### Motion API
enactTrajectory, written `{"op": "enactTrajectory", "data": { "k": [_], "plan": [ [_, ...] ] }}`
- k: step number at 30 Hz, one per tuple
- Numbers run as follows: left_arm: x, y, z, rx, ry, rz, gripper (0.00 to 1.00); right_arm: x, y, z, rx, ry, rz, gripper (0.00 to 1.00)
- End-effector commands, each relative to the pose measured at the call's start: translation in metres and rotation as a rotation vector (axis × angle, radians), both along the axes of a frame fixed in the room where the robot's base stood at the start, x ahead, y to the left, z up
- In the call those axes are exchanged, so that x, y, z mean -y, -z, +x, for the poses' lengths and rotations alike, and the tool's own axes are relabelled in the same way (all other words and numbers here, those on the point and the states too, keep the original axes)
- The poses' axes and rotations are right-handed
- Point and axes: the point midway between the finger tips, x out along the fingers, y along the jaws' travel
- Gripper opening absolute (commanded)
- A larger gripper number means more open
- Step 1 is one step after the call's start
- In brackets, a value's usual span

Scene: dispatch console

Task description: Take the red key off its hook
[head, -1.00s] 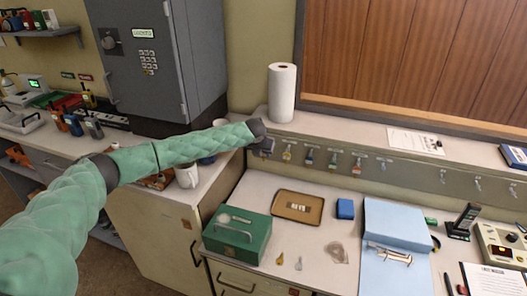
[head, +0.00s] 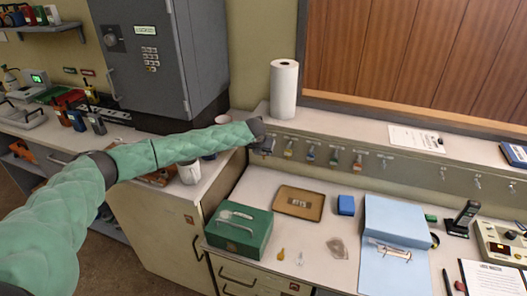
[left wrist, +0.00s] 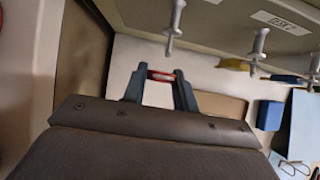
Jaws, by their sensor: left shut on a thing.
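My left gripper (head: 266,148) is at the left end of the key rail (head: 420,172), below the paper roll. In the left wrist view, my left gripper (left wrist: 161,76) is shut on a small red piece, the red key (left wrist: 161,75), between its fingertips. A bare metal hook (left wrist: 174,22) shows above it, with a visible gap between hook and key in that picture. In the head view the gripper hides the key. My right gripper is not in view.
Several other tagged keys hang along the rail, such as a yellow one (head: 289,149). Below, the desk holds a green box (head: 238,235), a brown tray (head: 282,208) and a blue folder (head: 395,220). A paper roll (head: 284,88) stands on the ledge.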

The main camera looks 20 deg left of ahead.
Motion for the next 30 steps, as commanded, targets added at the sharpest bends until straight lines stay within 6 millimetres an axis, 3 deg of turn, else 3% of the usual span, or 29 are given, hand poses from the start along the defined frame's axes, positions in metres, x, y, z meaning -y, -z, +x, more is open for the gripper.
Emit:
{"op": "enactTrajectory", "data": {
  "k": [21, 30],
  "plan": [
    [-0.002, -0.020, -0.043, -0.001, 0.000, 0.000, 0.10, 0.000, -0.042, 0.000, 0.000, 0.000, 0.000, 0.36],
    [-0.002, -0.019, -0.048, 0.000, 0.000, 0.000, 0.10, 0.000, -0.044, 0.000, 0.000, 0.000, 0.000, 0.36]
  ]
}}
